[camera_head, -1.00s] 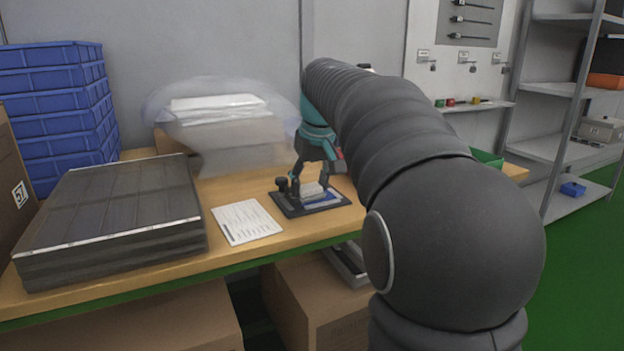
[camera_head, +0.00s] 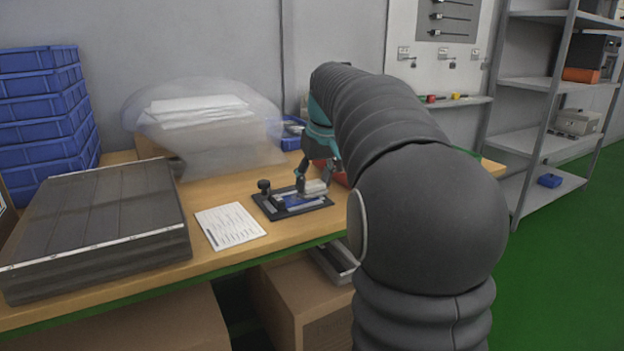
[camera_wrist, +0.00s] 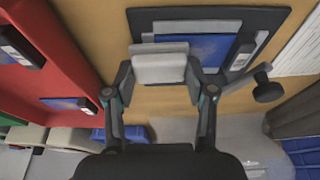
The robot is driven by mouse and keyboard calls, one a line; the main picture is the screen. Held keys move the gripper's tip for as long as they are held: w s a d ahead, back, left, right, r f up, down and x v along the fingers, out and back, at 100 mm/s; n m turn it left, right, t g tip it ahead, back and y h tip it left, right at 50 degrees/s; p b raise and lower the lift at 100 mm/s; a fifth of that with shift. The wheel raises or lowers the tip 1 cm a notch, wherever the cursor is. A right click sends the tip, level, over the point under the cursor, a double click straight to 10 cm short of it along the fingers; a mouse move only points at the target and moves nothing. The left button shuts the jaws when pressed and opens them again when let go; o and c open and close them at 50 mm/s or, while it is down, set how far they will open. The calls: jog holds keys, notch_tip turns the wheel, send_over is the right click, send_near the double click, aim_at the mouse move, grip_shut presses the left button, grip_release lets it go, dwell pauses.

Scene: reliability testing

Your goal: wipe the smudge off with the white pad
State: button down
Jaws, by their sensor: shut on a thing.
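My gripper (camera_head: 316,182) is shut on the white pad (camera_wrist: 160,66), which sits between its two fingertips in the wrist view. In the head view the pad (camera_head: 315,187) is at the right end of the black fixture (camera_head: 263,206). A blue panel (camera_head: 293,201) lies in the fixture; it also shows in the wrist view (camera_wrist: 206,46), partly covered by the pad. I cannot tell whether the pad touches the panel. No smudge can be made out on the visible part of the panel.
A red bin (camera_wrist: 72,52) with devices inside stands close beside the fixture. A clamp with a dark knob (camera_wrist: 268,90) is at the fixture's other end. A printed sheet (camera_head: 229,226) and a stack of dark panels (camera_head: 100,220) lie to the left.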

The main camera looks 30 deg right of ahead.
notch_tip(320, 180, up, 2)
jog(key=shift+r+p, duration=0.2)
jog(key=shift+p, duration=0.95)
jog(key=shift+r, duration=1.85)
jog(key=shift+r, duration=0.1)
notch_tip(320, 180, up, 3)
jog(key=shift+f, duration=0.15)
jog(key=shift+f, duration=0.1)
jog(key=shift+f+b, duration=2.45)
jog(key=shift+f, duration=1.1)
jog(key=shift+f+b, duration=0.65)
jog(key=shift+f, duration=0.35)
